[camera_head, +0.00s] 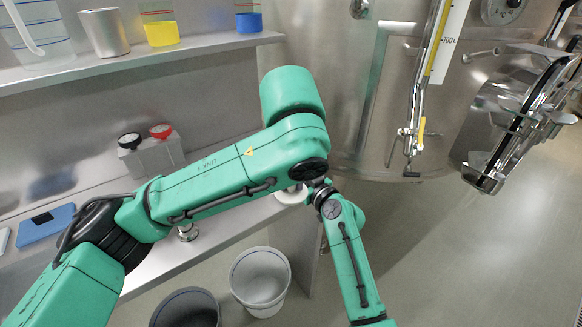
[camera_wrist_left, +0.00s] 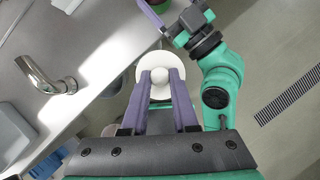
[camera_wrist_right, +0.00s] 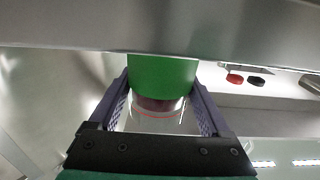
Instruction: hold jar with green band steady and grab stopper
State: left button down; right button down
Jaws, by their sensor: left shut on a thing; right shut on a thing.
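In the left wrist view my left gripper (camera_wrist_left: 160,78) is shut on the knob of a white stopper (camera_wrist_left: 160,58), which has a wide round disc. In the right wrist view the jar with the green band (camera_wrist_right: 162,72) stands between the fingers of my right gripper (camera_wrist_right: 160,90), which is shut on it. The jar is clear beyond the band and carries a thin red line. In the head view my left arm hides both grippers' fingers and most of the jar. The left wrist view does not show whether the stopper touches the jar.
A steel bench (camera_head: 225,222) runs along the wall under a shelf (camera_head: 215,42) with several containers. A box with black and red knobs (camera_head: 152,155) and a blue tray (camera_head: 45,224) sit on the bench. Two bins (camera_head: 260,278) stand on the floor. A large vat (camera_head: 345,60) is behind.

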pick_arm(q)
jog(key=shift+s, duration=0.85)
pick_arm(e)
grip_release()
jog(key=v, duration=1.2)
